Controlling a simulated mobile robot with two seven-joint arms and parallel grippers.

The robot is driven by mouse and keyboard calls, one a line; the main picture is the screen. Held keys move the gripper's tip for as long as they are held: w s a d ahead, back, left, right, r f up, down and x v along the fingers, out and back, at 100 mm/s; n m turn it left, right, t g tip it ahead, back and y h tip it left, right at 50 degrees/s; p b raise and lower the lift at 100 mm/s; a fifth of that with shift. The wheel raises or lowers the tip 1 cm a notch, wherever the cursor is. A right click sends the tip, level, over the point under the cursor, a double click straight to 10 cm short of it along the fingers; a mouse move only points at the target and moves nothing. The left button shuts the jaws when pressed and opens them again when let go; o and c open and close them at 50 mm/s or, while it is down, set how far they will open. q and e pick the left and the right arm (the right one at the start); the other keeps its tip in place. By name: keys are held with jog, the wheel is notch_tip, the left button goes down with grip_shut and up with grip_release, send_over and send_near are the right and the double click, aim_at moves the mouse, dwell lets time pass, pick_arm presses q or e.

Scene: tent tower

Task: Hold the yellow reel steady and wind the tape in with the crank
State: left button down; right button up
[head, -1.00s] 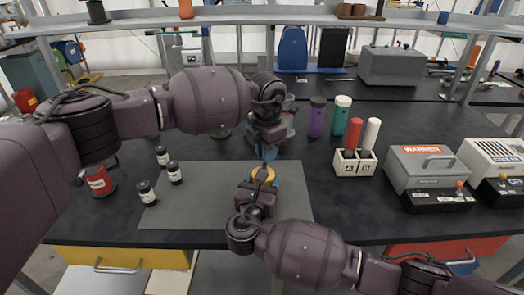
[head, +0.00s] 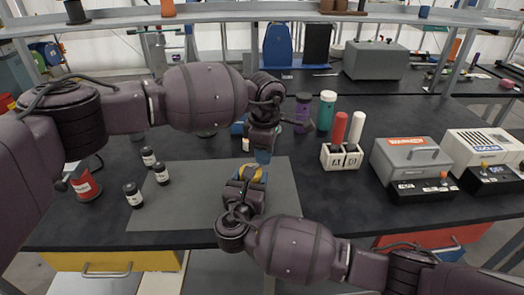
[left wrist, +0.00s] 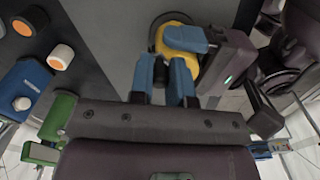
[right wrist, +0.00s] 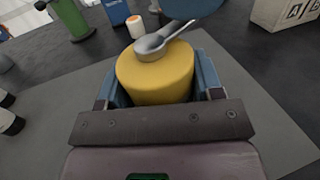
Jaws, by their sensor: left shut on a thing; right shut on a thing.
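The yellow reel (head: 250,170) stands on the grey mat (head: 200,205). In the right wrist view the reel (right wrist: 155,82) sits between the blue fingers of my right gripper (right wrist: 160,92), which is shut on its sides. A grey metal crank (right wrist: 152,46) lies across the reel's top and reaches toward the upper right.
A white holder marked A and B (head: 341,157) with red and white tubes, a green bottle (head: 326,110) and grey boxes (head: 410,160) stand to the right. The front right of the mat is clear.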

pick_arm(q)
jog(key=shift+s+d+m, duration=0.15)
jog(key=shift+s+m, duration=0.2)
jog(key=shift+m, duration=0.65)
jog(key=c, duration=1.1)
grip_release()
jog(key=shift+r, duration=0.1)
notch_tip(320, 180, up, 12)
jog(key=shift+f, duration=0.1)
pick_arm(e)
jog(key=o, duration=1.3)
